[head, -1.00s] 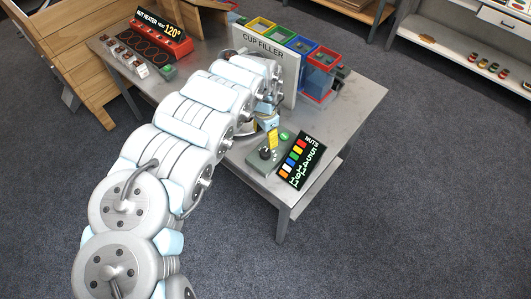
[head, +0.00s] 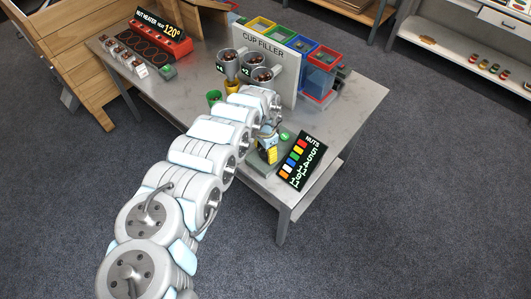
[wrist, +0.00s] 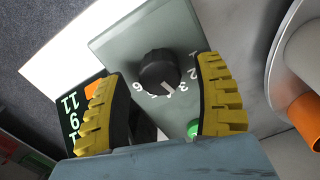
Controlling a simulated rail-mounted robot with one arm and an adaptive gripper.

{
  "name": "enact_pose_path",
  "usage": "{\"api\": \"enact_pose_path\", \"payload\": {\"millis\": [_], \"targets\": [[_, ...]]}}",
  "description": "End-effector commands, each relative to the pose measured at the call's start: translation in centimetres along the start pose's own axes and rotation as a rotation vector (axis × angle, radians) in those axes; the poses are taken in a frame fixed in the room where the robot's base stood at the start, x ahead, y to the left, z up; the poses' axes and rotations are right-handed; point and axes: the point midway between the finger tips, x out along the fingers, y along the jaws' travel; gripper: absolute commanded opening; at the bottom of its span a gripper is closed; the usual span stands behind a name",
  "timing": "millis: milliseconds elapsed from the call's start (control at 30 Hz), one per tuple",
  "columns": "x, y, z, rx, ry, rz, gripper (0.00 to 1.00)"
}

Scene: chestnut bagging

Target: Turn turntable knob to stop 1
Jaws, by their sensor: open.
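The turntable knob (wrist: 160,72) is a black dial on a grey-green control box (wrist: 118,40) in the wrist view. Numbers ring its lower side, and its white pointer aims down and slightly right, close to the 3 and 4 side and away from the 1. My gripper (wrist: 160,105) is open, its yellow-padded fingers left and right of the dial with gaps to it. In the head view my gripper (head: 268,150) is over the control box (head: 258,168) and hides the knob.
A green button (head: 284,136) is on the box beside the knob. A black nuts sign (head: 300,160) stands right of it. Cups with nuts (head: 262,76) are in front of the cup filler panel (head: 285,70). The nut heater (head: 155,42) is at the far left.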

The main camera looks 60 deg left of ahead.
Motion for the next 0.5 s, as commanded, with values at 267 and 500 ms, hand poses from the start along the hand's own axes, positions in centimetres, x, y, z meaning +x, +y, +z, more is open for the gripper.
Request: {"api": "enact_pose_path", "payload": {"millis": [267, 500], "targets": [[0.87, 0.01, 0.02, 0.000, -0.001, -0.001, 0.69], [0.85, -0.02, 0.00, 0.000, 0.000, -0.002, 0.69]]}}
